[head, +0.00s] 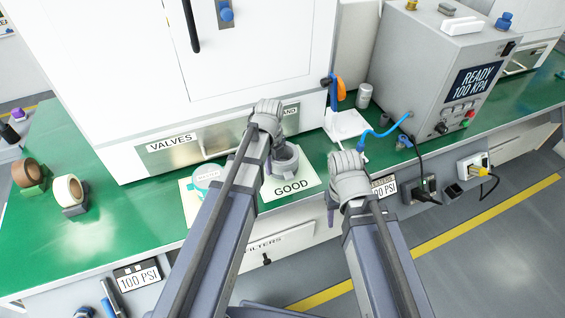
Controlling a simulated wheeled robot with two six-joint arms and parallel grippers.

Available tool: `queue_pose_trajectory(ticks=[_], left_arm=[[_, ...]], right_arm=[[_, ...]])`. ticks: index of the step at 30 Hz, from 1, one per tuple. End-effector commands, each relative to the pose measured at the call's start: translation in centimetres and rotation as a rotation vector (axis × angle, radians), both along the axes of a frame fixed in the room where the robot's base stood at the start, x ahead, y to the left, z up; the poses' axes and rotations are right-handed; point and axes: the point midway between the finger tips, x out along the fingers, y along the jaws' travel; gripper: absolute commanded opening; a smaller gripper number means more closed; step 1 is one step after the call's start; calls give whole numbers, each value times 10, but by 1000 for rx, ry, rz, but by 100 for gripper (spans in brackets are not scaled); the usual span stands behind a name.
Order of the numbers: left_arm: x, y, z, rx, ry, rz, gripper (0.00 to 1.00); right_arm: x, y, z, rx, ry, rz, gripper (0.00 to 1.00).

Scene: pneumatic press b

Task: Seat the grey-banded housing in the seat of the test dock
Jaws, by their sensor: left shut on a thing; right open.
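A grey cup-like part, which looks like the grey-banded housing (285,162), is at the white GOOD mat (292,189). My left gripper (270,122) is shut on it from above; the fingers are mostly hidden behind my wrist and arm. I cannot tell whether the housing touches the mat. A white block with a flat base (345,125), which looks like the test dock, stands right of the mat, against the cabinet; its seat is not clear. My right gripper (346,172) is open and empty near the bench's front edge, in front of the dock.
A teal-banded cup (207,176) stands on a pale mat left of my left arm. A tester (440,75) reading READY 100 KPA stands at the right, with a blue hose (385,132). A white cabinet (230,60) rises behind.

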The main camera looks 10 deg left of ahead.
Motion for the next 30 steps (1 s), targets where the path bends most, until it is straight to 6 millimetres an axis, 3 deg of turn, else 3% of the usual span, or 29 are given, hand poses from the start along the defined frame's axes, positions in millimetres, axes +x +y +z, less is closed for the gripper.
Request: queue_pose_trajectory(ticks=[30], left_arm=[[0, 0, 34, 0, 0, 0, 0]], right_arm=[[0, 0, 34, 0, 0, 0, 50]])
